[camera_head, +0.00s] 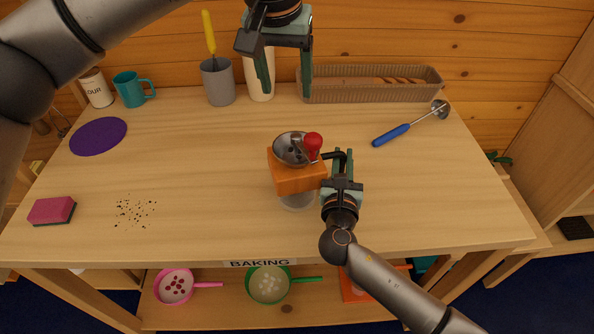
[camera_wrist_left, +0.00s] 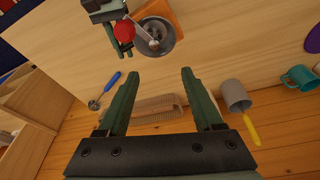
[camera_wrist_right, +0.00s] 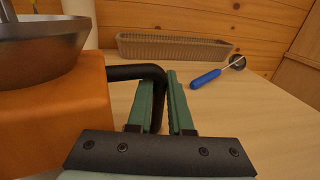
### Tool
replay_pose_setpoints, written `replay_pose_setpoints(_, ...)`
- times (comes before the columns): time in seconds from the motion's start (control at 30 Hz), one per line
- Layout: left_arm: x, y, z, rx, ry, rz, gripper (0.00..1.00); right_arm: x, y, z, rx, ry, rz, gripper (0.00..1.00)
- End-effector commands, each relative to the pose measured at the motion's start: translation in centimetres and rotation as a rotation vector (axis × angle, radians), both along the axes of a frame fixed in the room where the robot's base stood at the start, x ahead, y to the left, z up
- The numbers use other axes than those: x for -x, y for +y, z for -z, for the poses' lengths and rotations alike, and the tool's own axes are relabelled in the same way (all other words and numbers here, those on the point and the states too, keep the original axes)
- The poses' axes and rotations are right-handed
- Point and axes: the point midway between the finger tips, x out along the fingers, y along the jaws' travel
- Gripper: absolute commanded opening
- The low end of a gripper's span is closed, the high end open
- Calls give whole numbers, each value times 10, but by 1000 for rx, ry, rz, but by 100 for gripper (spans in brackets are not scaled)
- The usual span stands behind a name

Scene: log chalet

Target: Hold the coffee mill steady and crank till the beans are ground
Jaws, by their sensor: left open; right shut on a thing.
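The coffee mill has an orange body (camera_head: 296,180), a metal hopper bowl (camera_head: 288,150) on top and a crank with a red knob (camera_head: 313,141). A pale round part (camera_head: 298,202) shows below the body. My right gripper (camera_head: 342,160) is shut on the black side handle (camera_wrist_right: 135,72) at the mill's right. My left gripper (camera_head: 285,90) is open and empty, in the air beyond the mill. In the left wrist view the red knob (camera_wrist_left: 124,32) and the hopper (camera_wrist_left: 160,47) lie past its fingertips, clear of them. The hopper's contents are mostly hidden.
A grey mug (camera_head: 218,85) with a yellow-handled tool, a teal mug (camera_head: 130,90) and a long basket (camera_head: 380,86) stand at the back. A blue-handled ladle (camera_head: 392,135) lies right. Dark specks (camera_head: 135,211) and a pink sponge (camera_head: 51,211) lie left. The front middle is clear.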

Motion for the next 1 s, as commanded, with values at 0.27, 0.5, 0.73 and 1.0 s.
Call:
replay_pose_setpoints(0.27,37,-41,-16,17,-80,255,68,0,0,-2,-3,-3,0,0)
replay_pose_setpoints(0.5,39,-42,6,17,-81,266,68,0,0,-2,-3,-3,0,0)
replay_pose_setpoints(0.73,38,-42,40,17,-82,264,68,0,0,-2,-3,-3,-1,0)
replay_pose_setpoints(1.0,38,-42,71,18,-83,264,68,0,1,-2,-3,-2,-1,0)
